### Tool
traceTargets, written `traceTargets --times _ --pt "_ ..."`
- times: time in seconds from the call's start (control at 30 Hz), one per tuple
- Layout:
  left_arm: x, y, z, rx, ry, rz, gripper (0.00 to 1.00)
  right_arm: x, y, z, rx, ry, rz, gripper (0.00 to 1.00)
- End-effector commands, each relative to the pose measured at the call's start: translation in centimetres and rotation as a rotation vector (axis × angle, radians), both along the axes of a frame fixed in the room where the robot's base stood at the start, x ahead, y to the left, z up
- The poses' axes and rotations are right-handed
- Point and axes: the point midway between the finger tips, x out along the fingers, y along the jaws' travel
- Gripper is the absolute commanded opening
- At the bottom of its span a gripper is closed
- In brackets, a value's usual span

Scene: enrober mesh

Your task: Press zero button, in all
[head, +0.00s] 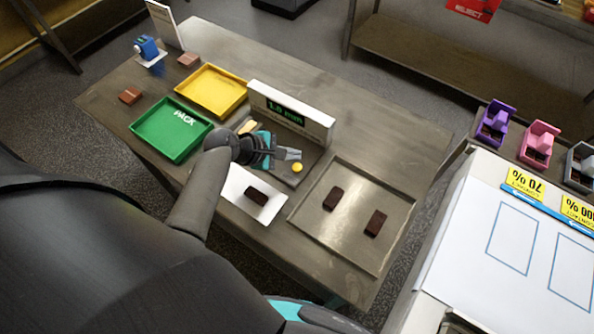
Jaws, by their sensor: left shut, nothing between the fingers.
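A gauge with a pale upright display panel (291,112) stands on the steel table; its green digits look like 1.0 mm or 1.8 mm. A round yellow button (297,167) sits on the gauge's dark base (311,155) in front of the panel. I see no label on the button. My left gripper (298,154) is shut and empty, its fingertips just beside the button in the picture. I cannot tell its height above the base. A tan piece (248,127) lies partly hidden behind the gripper. My right gripper is out of view; a teal and dark part of mine shows at the bottom.
A green PACK tray (139,131) and a yellow tray (211,109) stand left of the gauge. A dark bar (256,191) lies on a white sheet (236,187). Two dark bars lie in a steel tray (375,186) at right.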

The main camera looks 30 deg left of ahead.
Motion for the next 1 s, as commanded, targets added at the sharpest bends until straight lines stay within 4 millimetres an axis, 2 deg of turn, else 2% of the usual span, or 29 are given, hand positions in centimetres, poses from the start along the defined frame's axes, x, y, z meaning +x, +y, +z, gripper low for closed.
traceTargets --times 0.03,0.2,1.0 --pt "0.0 0.0 -1.1 -0.001 0.002 0.000 0.00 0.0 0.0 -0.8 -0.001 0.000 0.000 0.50" --pt "0.0 0.0 -2.3 -0.001 0.001 0.000 0.00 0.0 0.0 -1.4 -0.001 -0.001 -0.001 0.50" --pt "0.0 0.0 -2.3 0.000 0.000 0.000 0.00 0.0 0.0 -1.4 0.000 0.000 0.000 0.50"
